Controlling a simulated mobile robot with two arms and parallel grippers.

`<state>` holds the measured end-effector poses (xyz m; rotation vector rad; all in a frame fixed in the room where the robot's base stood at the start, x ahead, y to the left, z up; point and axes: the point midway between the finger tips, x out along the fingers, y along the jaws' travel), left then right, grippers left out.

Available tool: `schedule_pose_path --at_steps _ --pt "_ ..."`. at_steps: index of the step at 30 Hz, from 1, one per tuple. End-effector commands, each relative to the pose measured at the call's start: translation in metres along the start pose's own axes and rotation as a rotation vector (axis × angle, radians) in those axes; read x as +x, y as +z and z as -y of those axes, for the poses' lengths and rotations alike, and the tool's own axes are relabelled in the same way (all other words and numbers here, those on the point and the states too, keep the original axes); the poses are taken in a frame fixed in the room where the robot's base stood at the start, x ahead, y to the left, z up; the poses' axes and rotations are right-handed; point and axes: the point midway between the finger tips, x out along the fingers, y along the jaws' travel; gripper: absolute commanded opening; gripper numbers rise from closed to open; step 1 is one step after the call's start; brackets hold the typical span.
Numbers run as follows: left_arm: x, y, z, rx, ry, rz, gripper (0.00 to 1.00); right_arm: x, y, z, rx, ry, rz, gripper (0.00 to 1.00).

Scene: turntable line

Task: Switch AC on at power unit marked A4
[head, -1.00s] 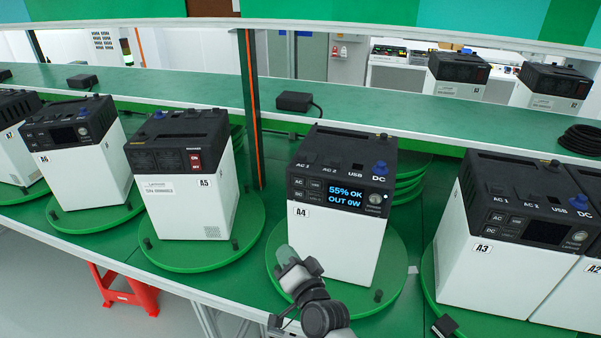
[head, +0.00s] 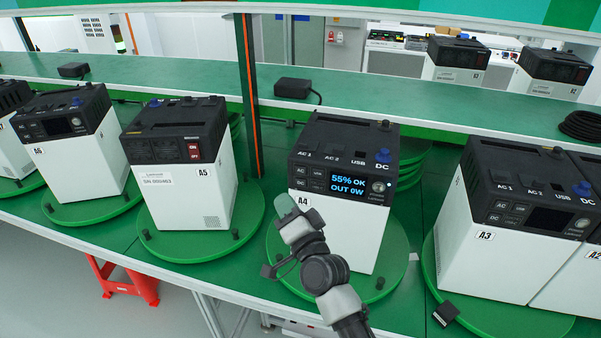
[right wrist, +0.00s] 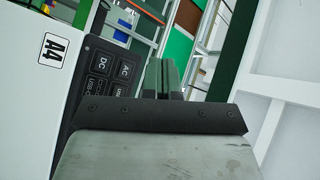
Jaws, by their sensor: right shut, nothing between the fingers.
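The power unit marked A4 (head: 339,225) is a white box with a black top, upright on a green turntable (head: 395,262). Its lit screen (head: 348,187) reads "55% OK, OUT 0W". Its AC button (head: 300,172) is at the upper left of the front panel, above DC; in the right wrist view the AC button (right wrist: 124,70) also shows. My right gripper (head: 285,205) is shut and empty, in front of the unit's left edge just below the panel; its tips (right wrist: 162,75) appear beside the buttons in the wrist view. I cannot tell any contact. My left gripper is not in view.
Unit A5 (head: 188,205) stands to the left with its back and red switch facing me. Unit A3 (head: 485,255) stands to the right. A green shelf (head: 400,110) runs behind, and a dark post (head: 249,100) rises behind A4's left side.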

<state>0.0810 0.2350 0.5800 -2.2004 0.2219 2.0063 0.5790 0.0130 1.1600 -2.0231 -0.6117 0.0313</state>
Motion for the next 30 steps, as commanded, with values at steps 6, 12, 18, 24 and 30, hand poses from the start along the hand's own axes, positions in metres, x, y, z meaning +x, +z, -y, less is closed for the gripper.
schedule_pose_path --at_steps 6,12,18,24,30 --pt "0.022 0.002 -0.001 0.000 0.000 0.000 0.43 0.022 -0.015 -0.020 -0.003 -0.001 -0.001 0.00" --pt "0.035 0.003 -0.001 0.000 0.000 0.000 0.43 0.039 -0.027 -0.031 -0.001 -0.001 -0.001 0.00" --pt "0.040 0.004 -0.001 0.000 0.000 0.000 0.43 0.048 -0.034 -0.036 0.000 0.000 0.000 0.00" --pt "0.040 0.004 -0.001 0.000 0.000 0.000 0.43 0.049 -0.036 -0.036 0.000 0.000 -0.001 0.00" --pt "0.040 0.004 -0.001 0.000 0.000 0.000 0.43 0.049 -0.036 -0.036 0.000 0.000 -0.001 0.00"
